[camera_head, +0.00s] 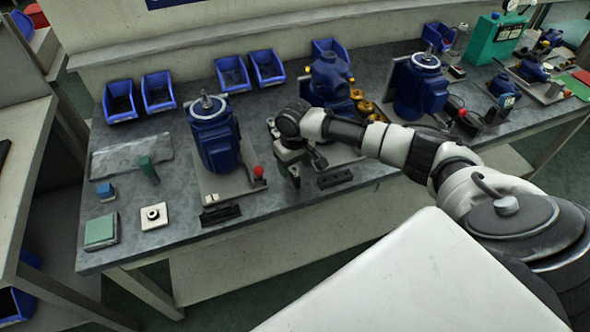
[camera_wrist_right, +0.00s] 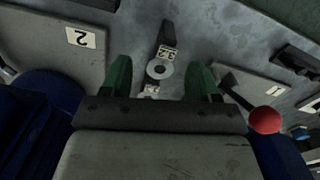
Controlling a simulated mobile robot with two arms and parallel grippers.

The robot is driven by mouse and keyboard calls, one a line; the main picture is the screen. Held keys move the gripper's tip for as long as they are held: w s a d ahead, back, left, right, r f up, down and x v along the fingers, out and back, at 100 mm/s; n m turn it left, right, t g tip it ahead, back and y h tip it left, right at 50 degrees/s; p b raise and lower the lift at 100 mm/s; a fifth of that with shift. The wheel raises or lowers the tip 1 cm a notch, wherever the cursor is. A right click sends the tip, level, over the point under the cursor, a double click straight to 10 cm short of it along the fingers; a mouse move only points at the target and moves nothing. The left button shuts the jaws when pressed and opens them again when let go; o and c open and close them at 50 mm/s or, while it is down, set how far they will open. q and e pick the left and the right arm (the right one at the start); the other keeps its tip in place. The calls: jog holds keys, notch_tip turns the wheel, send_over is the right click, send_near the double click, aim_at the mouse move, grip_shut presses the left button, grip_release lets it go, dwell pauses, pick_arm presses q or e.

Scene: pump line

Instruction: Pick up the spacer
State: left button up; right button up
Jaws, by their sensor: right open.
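A small grey ring with a dark hole, which looks like the spacer (camera_wrist_right: 159,69), lies beside a small label reading like 3.2 in the right wrist view. It is between the green fingers of my right gripper (camera_wrist_right: 160,82) in the picture, with no contact visible. The fingers are apart and empty. In the head view my right gripper (camera_head: 293,165) points down over the bench between two blue pumps, and the ring is hidden there. My left gripper does not show.
A blue pump (camera_head: 212,140) on a plate with a red knob (camera_head: 258,171) stands left of the gripper, another blue pump (camera_head: 328,82) behind it. A white pad with a ring (camera_head: 153,215) and a green block (camera_head: 101,230) lie at the left. Blue bins line the back.

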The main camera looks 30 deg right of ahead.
jog(key=shift+f, duration=0.15)
dwell(0.4)
jog(key=shift+c, duration=0.4)
jog(key=c, duration=0.9)
